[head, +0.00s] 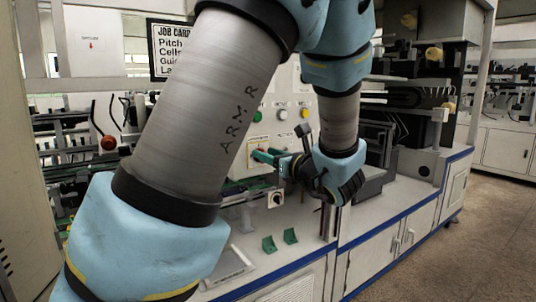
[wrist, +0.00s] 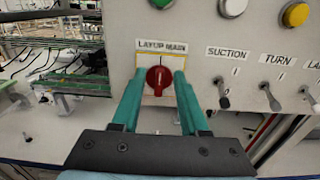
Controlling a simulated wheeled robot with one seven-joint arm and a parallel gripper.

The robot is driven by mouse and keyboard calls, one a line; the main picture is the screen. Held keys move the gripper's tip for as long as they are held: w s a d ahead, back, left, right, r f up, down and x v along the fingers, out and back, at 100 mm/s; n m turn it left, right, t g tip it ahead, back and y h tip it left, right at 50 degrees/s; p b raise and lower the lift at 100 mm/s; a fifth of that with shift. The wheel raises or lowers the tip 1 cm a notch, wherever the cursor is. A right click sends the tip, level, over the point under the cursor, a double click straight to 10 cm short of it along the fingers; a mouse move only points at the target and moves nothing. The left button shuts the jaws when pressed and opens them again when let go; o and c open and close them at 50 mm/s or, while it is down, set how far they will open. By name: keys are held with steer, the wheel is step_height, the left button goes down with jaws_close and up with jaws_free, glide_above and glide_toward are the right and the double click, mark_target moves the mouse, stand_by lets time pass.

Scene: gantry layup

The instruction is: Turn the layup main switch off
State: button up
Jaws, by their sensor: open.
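The layup main switch is a red rotary knob (wrist: 158,80) on a yellow-edged plate, under a "LAYUP MAIN" label (wrist: 162,46) on the pale control panel. Its grip bar looks about upright in the wrist view. My gripper (wrist: 159,75) is open, with one green finger on each side of the knob. Whether the fingers touch it I cannot tell. In the head view my gripper (head: 265,156) is at the panel's lower part, and my arm covers much of the panel.
Right of the knob are toggles labelled SUCTION (wrist: 222,92) and TURN (wrist: 269,95). Another rotary switch (head: 276,199) sits low, above the bench (head: 310,225) with two green brackets (head: 290,236).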

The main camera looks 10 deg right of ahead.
jaws_close()
stand_by(0.3)
stand_by(0.3)
